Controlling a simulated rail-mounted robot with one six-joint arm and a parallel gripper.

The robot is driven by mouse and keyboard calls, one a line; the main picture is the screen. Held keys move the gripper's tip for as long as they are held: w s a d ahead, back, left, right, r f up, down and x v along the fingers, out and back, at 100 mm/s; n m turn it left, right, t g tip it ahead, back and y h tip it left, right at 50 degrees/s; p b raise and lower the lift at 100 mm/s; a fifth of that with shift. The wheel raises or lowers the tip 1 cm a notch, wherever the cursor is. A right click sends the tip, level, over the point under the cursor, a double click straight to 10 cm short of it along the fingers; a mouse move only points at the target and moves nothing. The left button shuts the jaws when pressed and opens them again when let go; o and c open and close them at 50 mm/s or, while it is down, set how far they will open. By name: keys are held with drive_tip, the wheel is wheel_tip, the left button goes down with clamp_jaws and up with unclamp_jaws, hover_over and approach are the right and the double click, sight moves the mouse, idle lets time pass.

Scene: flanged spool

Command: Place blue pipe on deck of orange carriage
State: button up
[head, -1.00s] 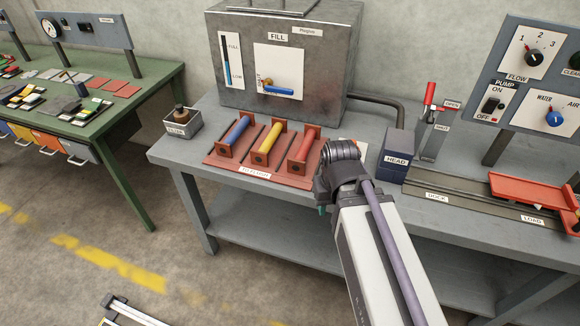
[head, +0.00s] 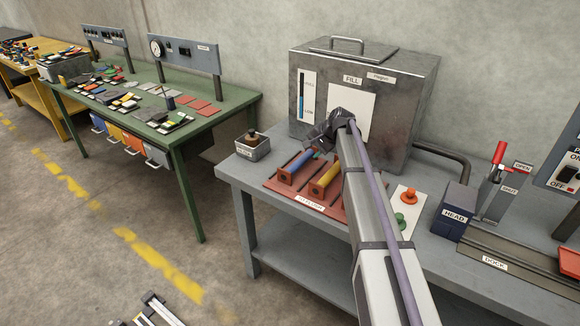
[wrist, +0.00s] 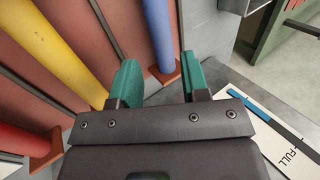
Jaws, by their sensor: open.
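The blue pipe (head: 298,163) lies in the leftmost cradle of the red-brown rack (head: 270,184) on the grey bench. My gripper (head: 318,154) is open at the far end of this pipe, by the tank. In the wrist view, the blue pipe (wrist: 158,34) shows between the two teal fingers (wrist: 160,78), with space on both sides. I cannot tell whether the fingertips reach down around it. The orange carriage (head: 570,264) shows only as a small part at the right edge; most of its deck is out of view.
The yellow pipe (head: 326,176) lies beside the blue one; the red pipe (wrist: 25,140) is beyond it. The tank (head: 410,90) stands close behind my gripper. The HEAD block (head: 455,212) and upright red-handled lever (head: 498,155) stand between rack and carriage.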

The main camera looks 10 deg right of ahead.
sight(301, 162)
drive_tip(key=b+x, duration=0.3)
drive_tip(key=x, duration=0.2)
drive_tip(key=shift+f, duration=0.25)
drive_tip(key=shift+r, duration=0.1)
drive_tip(key=b+x, duration=0.4)
drive_tip(key=x, duration=0.1)
drive_tip(key=shift+s+d+f+b, duration=0.1)
drive_tip(key=shift+f+b, duration=0.1)
drive_tip(key=shift+b, duration=0.2)
drive_tip(key=shift+r, duration=0.2)
clamp_jaws()
